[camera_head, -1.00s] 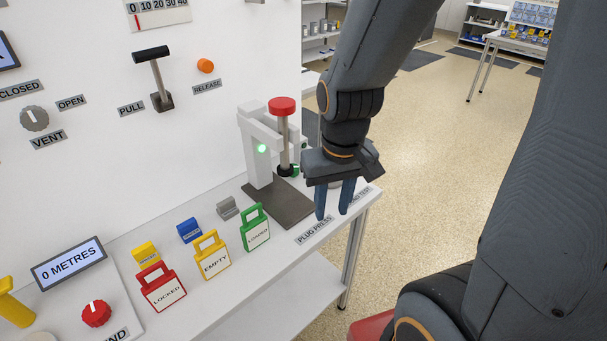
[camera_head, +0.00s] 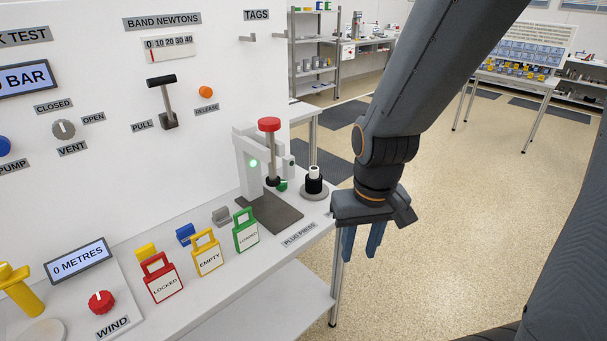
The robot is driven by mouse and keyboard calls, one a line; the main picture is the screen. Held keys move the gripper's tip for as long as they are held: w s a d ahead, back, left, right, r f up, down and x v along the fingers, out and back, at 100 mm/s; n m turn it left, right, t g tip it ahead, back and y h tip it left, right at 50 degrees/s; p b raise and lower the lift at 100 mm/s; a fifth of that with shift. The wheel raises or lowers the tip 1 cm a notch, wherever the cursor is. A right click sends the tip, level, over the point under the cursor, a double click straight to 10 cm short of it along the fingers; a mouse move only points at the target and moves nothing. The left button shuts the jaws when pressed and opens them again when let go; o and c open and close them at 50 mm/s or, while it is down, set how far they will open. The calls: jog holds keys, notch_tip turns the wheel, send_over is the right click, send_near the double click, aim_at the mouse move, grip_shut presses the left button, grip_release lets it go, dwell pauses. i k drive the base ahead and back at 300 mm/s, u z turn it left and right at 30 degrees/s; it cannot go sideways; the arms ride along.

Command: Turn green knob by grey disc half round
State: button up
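A small green knob-like part (camera_head: 282,185) shows at the foot of the plug press, partly hidden by the press; I cannot make out its setting. To its right, a grey disc (camera_head: 311,194) lies on the bench with a black cylinder with a white top (camera_head: 314,180) standing on it. My gripper (camera_head: 362,242) points down, to the right of the disc and beyond the bench's right edge in the picture. Its two blue fingers are apart with nothing between them. It is not touching the green part.
The plug press (camera_head: 250,165) with a red top knob (camera_head: 269,124) stands left of the disc. Green, yellow and red tags (camera_head: 162,279) stand along the bench front. A lever (camera_head: 163,102) and dial (camera_head: 63,129) are on the wall panel. Open floor lies to the right.

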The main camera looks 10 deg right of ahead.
aim_at(283, 186)
jog(key=z, duration=0.45)
jog(key=i, duration=1.2)
jog(key=u, duration=0.8)
